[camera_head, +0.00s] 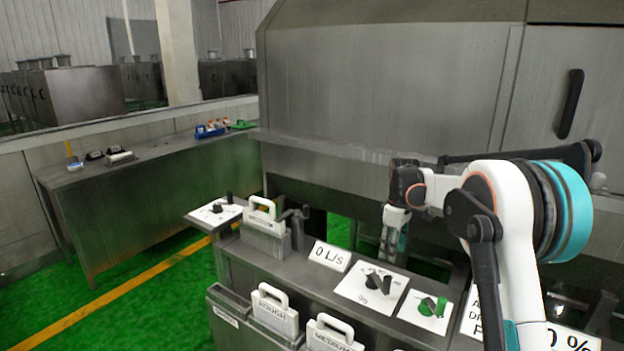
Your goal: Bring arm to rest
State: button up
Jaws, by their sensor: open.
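My white arm with teal and orange rings (515,220) fills the right side of the head view. It is bent, with its forearm reaching left over the control console (262,268). My gripper (390,252) hangs downward at the far side of the console, in front of the dark gap under the large machine. It is small in the picture, and no object shows between its fingers. It appears apart from the knobs and the handled plates.
The console carries a black knob (378,281), a green knob (432,306) and a "0 L/s" sign (329,256). Handled plates (274,312) stand at its front. The large grey machine (390,90) stands behind. Green floor (130,300) is open at left, beside a metal bench (150,205).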

jog(key=s+a+r+m+t+b, duration=0.1)
jog(key=s+a+r+m+t, duration=0.1)
jog(key=s+r, duration=0.65)
jog(key=s+a+r+m+t, duration=0.1)
jog(key=s+a+r+m, duration=0.3)
jog(key=s, duration=0.7)
jog(key=s+a+f+m+t, duration=0.1)
jog(key=s+f, duration=0.1)
jog(key=s, duration=0.9)
jog(key=s+a+f+m+t+b, duration=0.1)
jog(key=s+f+m+t, duration=0.1)
jog(key=s, duration=1)
jog(key=shift+f+t, duration=0.3)
jog(key=shift+f, duration=0.4)
jog(key=shift+s, duration=0.1)
